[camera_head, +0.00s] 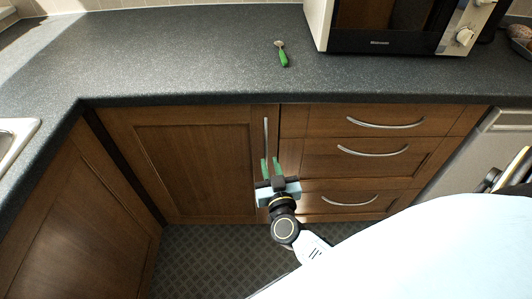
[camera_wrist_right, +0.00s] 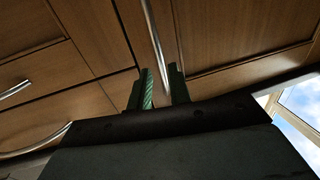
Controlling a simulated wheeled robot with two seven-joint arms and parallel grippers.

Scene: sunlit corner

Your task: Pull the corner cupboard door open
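The corner cupboard door (camera_head: 185,160) is a brown wooden panel under the counter, left of the drawers, and it looks closed. Its slim vertical silver handle (camera_head: 266,130) is near the door's right edge. My right gripper (camera_head: 271,167) is at the lower part of this handle, its green-padded fingers apart and pointing at the door. In the right wrist view the handle (camera_wrist_right: 153,35) runs down between the two fingertips of the gripper (camera_wrist_right: 161,80). The fingers look open around the bar; whether either touches it I cannot tell. My left gripper is not in view.
Drawers (camera_head: 357,158) with curved silver handles are right of the door. Another cupboard front (camera_head: 75,215) meets the corner at the left. The dark counter (camera_head: 180,60) holds a green-handled utensil (camera_head: 282,54) and a microwave (camera_head: 385,42). The patterned floor (camera_head: 205,262) before the door is clear.

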